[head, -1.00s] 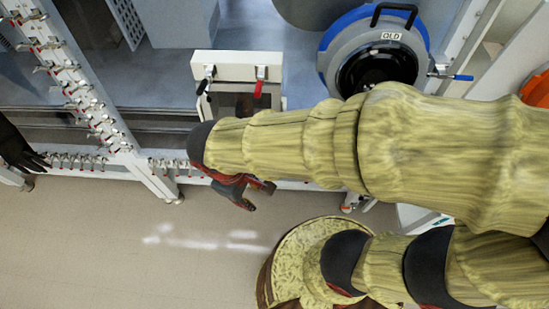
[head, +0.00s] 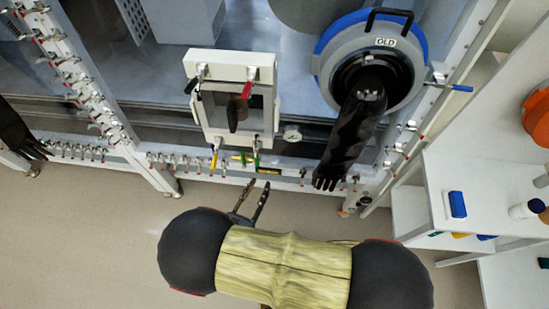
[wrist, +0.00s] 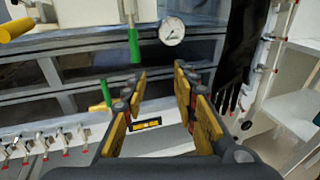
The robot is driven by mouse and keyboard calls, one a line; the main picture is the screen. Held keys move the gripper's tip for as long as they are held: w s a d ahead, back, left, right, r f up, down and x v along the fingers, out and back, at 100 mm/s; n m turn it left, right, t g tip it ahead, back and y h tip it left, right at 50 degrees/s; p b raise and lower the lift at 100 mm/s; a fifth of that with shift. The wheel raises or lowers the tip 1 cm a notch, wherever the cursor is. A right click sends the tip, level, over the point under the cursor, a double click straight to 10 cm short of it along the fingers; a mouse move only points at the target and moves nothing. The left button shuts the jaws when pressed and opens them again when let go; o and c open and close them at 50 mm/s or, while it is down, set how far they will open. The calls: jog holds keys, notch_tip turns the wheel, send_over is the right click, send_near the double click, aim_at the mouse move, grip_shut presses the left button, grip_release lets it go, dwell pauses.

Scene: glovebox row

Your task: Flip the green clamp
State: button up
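The green clamp (head: 257,158) is at the lower right corner of the white-framed door, its handle pointing down. In the wrist view its green handle (wrist: 134,45) hangs ahead of my left finger, apart from it. My gripper (head: 255,190) is below the door in the head view, its fingers pointing up toward the clamp. In the wrist view my gripper (wrist: 160,80) is open, with nothing between the fingers. The yellow clamp (head: 213,160) is at the lower left corner. The red clamp (head: 247,90) and black clamp (head: 191,87) are at the top corners.
The white door frame (head: 203,108) is on the glovebox front. A round gauge (wrist: 171,31) is right of the green clamp. A black glove (head: 350,130) hangs from the port farther right. A small green and yellow handle (wrist: 105,94) is below left. White shelves (head: 470,170) stand at right.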

aim_at(256, 162)
jog(key=shift+n+t+y, duration=0.5)
jog(key=shift+t+y, duration=0.1)
jog(key=shift+t, duration=0.3)
jog(key=shift+w+a+r+b, duration=0.15)
jog(key=shift+w+r, duration=0.35)
jog(key=shift+w, duration=1)
jog(key=shift+w+a+r+b, duration=0.15)
jog(key=shift+w+r, duration=0.3)
jog(key=shift+w, duration=1)
jog(key=shift+w+a+r+b, duration=0.15)
jog(key=shift+w+r, duration=0.35)
jog(key=shift+w, duration=1)
jog(key=shift+c, duration=1.4)
jog(key=c, duration=0.4)
grip_shut()
